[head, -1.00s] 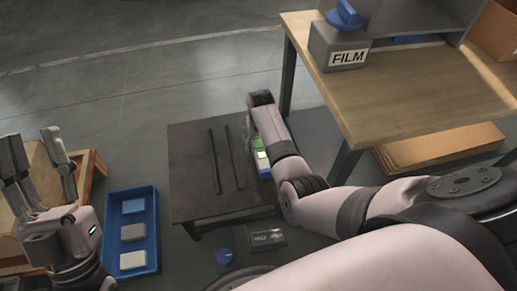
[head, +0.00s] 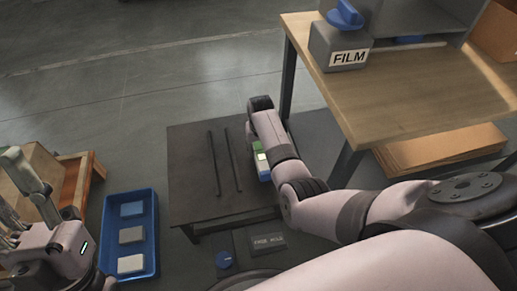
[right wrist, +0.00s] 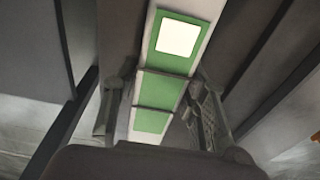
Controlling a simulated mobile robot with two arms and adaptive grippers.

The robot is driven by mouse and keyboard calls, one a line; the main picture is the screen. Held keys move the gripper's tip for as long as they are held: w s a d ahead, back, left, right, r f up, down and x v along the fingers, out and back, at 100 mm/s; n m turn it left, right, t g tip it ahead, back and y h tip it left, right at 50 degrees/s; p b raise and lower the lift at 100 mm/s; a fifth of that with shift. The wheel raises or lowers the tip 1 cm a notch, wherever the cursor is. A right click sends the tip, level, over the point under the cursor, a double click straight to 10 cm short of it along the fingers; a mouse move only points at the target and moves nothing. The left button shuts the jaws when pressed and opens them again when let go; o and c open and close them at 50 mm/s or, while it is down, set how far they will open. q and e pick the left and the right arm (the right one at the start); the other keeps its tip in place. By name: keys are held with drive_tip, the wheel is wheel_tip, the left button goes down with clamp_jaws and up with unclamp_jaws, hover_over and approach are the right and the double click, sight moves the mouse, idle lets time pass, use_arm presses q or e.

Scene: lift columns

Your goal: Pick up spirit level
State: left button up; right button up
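The spirit level, a pale bar with green panels and a white square, shows in the right wrist view (right wrist: 170,58). In the head view, its green and pale part (head: 260,157) shows beside my right arm, at the right side of the low dark table (head: 195,200). My right gripper (right wrist: 160,108) has one finger on each side of the bar, apart, with what look like small gaps. In the head view my right fingertips are hidden behind the wrist. My left gripper (head: 22,195) is open and empty at the left edge, partly out of frame.
Two thin dark rods (head: 214,163) lie on the low table. A blue tray (head: 108,215) holds several blocks. A wooden workbench (head: 430,100) with a grey FILM box (head: 340,48) stands close to my right arm. A wooden crate (head: 90,180) stands at left.

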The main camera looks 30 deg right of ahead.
drive_tip(key=c, duration=0.8)
drive_tip(key=shift+r, duration=0.1)
drive_tip(key=shift+c, duration=0.2)
